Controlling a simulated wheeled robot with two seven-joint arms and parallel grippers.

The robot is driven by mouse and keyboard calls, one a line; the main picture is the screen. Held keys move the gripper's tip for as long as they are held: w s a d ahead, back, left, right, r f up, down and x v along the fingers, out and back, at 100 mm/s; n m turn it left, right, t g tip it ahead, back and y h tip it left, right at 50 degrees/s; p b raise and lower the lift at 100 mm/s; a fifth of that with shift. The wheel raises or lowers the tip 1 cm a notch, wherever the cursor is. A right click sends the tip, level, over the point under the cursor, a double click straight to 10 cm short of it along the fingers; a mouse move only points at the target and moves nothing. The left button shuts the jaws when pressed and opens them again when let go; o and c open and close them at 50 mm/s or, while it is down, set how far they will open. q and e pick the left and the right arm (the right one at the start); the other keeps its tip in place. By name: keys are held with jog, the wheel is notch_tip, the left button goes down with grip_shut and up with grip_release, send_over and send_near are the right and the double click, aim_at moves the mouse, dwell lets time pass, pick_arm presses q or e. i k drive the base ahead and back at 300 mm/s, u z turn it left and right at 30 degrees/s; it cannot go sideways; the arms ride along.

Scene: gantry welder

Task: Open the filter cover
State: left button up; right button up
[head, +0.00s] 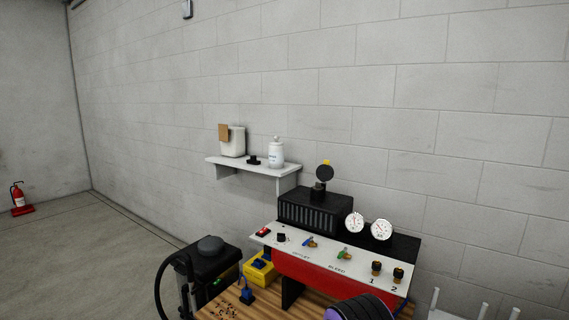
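I cannot tell for sure which part is the filter cover. A black box with a slotted front (312,212) stands at the back of the bench unit. A small dark round piece with a yellow tip (325,172) stands upright above it. In front is a white control panel (325,258) with two gauges, knobs and small valves, over a red body (335,282). A black machine with a round grey cap (210,245) stands left of the bench. Neither gripper is in view.
A wall shelf (255,168) holds a white container (234,141), a white bottle (276,154) and a small black knob (254,161). A yellow box (260,270) and a blue item (247,294) are on the wooden bench.

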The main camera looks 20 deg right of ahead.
aim_at(325, 172)
jog(key=u, duration=0.35)
jog(key=i, duration=0.9)
jog(key=z, duration=0.45)
jog(key=i, duration=0.65)
jog(key=z, duration=0.7)
